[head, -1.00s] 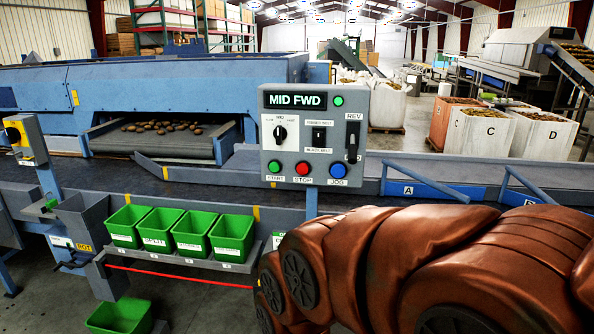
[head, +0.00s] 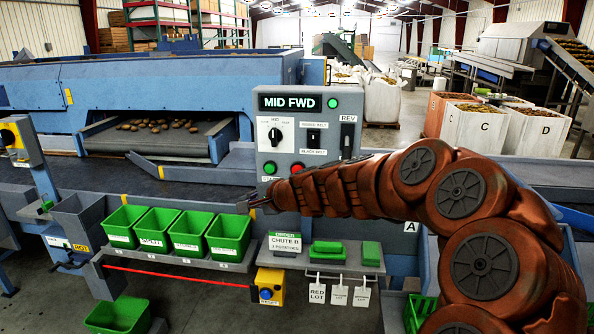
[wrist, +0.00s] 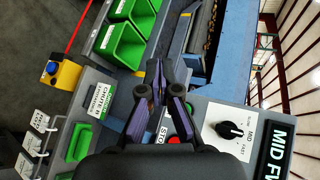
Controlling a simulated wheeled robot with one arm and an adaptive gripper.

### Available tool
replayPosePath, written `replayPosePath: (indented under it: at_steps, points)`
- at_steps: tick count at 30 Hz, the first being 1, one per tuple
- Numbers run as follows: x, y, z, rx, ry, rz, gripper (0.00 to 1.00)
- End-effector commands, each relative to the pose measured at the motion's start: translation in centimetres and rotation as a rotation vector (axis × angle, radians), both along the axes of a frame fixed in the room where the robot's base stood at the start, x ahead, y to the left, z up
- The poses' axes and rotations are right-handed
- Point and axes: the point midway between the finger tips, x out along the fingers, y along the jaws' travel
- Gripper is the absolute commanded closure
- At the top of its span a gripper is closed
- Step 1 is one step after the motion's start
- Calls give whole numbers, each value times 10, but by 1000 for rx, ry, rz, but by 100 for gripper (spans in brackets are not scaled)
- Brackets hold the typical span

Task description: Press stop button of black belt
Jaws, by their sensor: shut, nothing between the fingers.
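The grey control panel (head: 258,125) stands upright in the head view, with a "MID FWD" display and a lit green lamp (head: 332,103). The red stop button (head: 298,167) and green start button (head: 270,168) sit low on it; my arm hides the blue jog button. A selector switch (head: 314,138) has a "black belt" label below it; its setting is unclear. My gripper (head: 250,203) is shut and empty, below and left of the buttons, apparently in front of the panel. In the wrist view my fingers (wrist: 155,72) partly cover the panel; the red button (wrist: 174,140) shows beside them.
The black belt (head: 130,180) runs behind the panel. Green bins (head: 228,235) stand on a shelf at left. A ledge below my gripper holds an order sign (head: 285,243), green blocks and hanging tags. A yellow reset box (head: 270,286) hangs under it.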

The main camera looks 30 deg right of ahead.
Motion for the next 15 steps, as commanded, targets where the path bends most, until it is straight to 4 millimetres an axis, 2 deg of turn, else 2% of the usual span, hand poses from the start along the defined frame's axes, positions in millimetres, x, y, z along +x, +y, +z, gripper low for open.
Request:
replayPosePath:
  at_steps: [1, 3, 6, 10, 15]
  points:
    - [8, -27, -1, 40, -2, -78, 100]
    - [13, -60, -4, 85, -3, -173, 100]
    - [17, -97, -10, 137, -3, -281, 100]
    - [17, -126, -17, 178, 3, -366, 100]
    - [17, -140, -20, 196, 5, -405, 100]
